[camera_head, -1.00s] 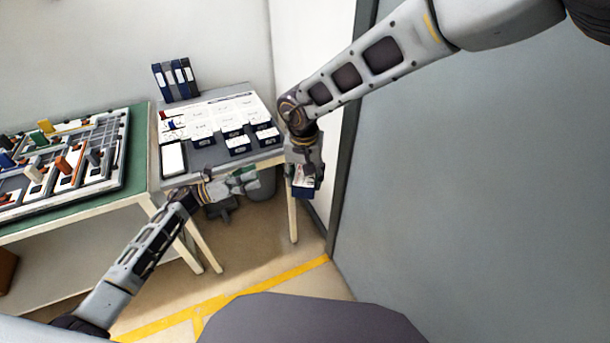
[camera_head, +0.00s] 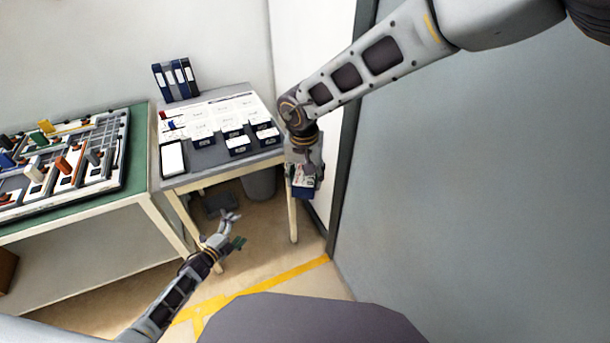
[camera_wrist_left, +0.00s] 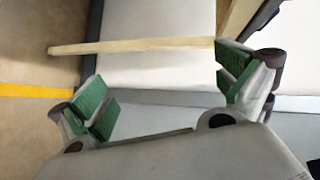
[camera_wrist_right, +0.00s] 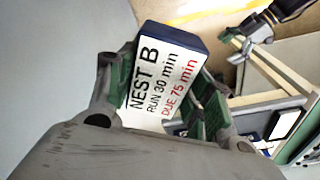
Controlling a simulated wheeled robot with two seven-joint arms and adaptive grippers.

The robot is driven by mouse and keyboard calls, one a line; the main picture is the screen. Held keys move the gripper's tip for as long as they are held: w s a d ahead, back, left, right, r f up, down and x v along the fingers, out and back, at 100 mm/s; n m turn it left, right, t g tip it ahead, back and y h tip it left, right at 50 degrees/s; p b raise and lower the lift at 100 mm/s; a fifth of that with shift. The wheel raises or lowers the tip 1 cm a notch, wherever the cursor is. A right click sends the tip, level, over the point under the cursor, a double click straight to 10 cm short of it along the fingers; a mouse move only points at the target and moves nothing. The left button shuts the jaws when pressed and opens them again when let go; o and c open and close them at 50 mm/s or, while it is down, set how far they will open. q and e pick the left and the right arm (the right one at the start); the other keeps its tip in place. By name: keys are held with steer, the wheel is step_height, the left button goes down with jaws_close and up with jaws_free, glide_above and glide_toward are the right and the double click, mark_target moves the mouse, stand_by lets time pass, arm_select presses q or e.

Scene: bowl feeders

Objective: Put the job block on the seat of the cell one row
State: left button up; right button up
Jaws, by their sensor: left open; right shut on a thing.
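The job block (camera_wrist_right: 165,70) is dark blue with a white label reading "NEST B, RUN 30 min, DUE 75 min". My right gripper (camera_head: 306,172) is shut on it. In the head view the block (camera_head: 303,191) hangs off the right front corner of the small table, partly hidden by the gripper. My left gripper (camera_head: 236,229) is open and empty, low in front of that table; its green pads show apart in the left wrist view (camera_wrist_left: 163,88). A white sheet with printed cells (camera_head: 235,105) lies on the table. The row names are too small to read.
Several dark blocks with white labels (camera_head: 238,144) stand along the sheet's front. A tablet (camera_head: 173,158) lies at the table's left front, and binders (camera_head: 175,80) stand behind. A green-topped table (camera_head: 138,150) with a pegged board is at left. A grey wall (camera_head: 480,190) is at right.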

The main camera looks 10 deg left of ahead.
arm_select(q)
steer(key=s+a+f+n+g+y, duration=0.25)
steer(key=s+f+n, duration=0.25)
steer(key=s+f, duration=0.55)
steer(key=s+a+f+n+g+y, duration=0.1)
steer(key=s+f+n+g+y, duration=0.3)
steer(key=s+f, duration=0.65)
steer(key=s+d+f+n+g, duration=0.1)
steer(key=s+f+n+g, duration=0.2)
steer(key=s, duration=1)
steer(key=s+d+f+n+g, duration=0.2)
steer(key=s+f+n, duration=0.3)
steer(key=s+f, duration=0.5)
steer(key=s+g, duration=0.1)
steer(key=s, duration=0.2)
steer(key=shift+d+g, duration=0.3)
steer(key=shift+g, duration=0.05)
steer(key=shift+r, duration=0.1)
